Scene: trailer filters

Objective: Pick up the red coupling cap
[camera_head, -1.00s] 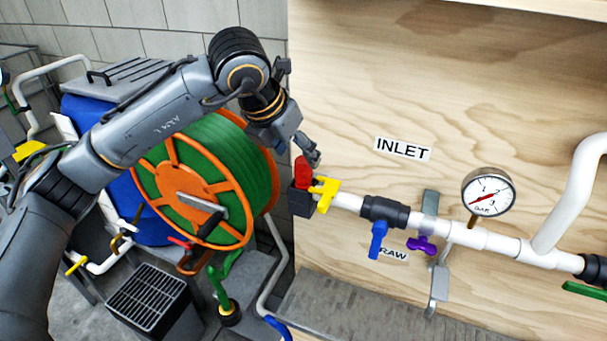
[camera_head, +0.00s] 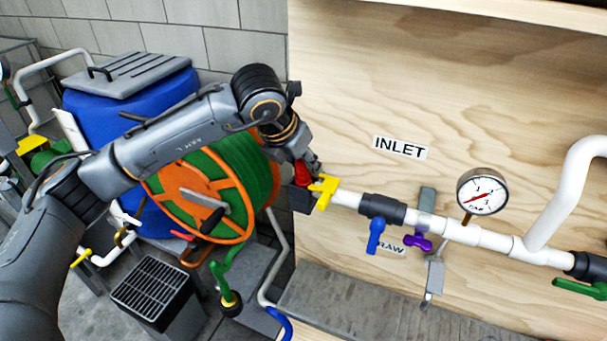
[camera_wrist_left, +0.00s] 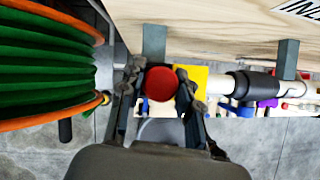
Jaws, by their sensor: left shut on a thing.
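In the left wrist view the cap (camera_wrist_left: 160,83) shows as a round red top between the fingers. My left gripper (camera_head: 308,166) is at the cap and partly hides it. In the left wrist view, my left gripper (camera_wrist_left: 160,88) has one finger on each side of the cap and is shut on it. My right gripper is not in view.
A hose reel (camera_head: 205,195) with green hose and orange rims stands close left of the cap. A wooden panel (camera_head: 400,90) rises behind the pipe. A pressure gauge (camera_head: 482,192), blue handle (camera_head: 375,235) and purple handle (camera_head: 417,242) lie to the right.

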